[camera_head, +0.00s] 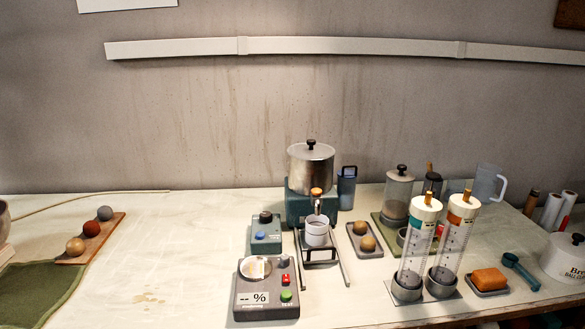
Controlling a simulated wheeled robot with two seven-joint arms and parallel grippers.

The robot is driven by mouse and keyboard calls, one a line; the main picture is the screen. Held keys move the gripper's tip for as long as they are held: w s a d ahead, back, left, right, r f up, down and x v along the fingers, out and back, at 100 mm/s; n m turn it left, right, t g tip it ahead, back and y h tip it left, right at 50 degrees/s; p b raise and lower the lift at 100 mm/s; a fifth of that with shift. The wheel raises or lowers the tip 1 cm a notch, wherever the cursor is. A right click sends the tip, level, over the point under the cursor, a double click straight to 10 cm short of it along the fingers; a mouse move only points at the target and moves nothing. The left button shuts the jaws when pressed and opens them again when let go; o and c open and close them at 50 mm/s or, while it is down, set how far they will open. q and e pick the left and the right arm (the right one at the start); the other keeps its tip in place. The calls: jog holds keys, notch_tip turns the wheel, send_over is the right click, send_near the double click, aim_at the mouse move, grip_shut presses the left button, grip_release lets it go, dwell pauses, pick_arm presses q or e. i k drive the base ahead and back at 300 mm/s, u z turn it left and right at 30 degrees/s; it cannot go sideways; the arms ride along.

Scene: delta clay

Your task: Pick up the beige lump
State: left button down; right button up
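A beige round lump (75,246) sits at the near end of a wooden board (70,260) on the left of the table. A red-brown lump (91,228) and a grey lump (105,213) sit behind it in a row on the same board. The lumps appear apart from one another. Neither of my grippers shows in the head view.
A green cloth (35,290) lies beside the board. Bare table lies right of the board.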

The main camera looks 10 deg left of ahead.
aim_at(75, 247)
jog(key=u, duration=2.6)
jog(key=k, duration=1.2)
jog(key=u, duration=1.2)
jog(key=i, duration=1.1)
jog(key=z, duration=0.85)
jog(key=i, duration=1.4)
jog(key=z, duration=1.6)
jog(key=i, duration=0.3)
jog(key=z, duration=0.3)
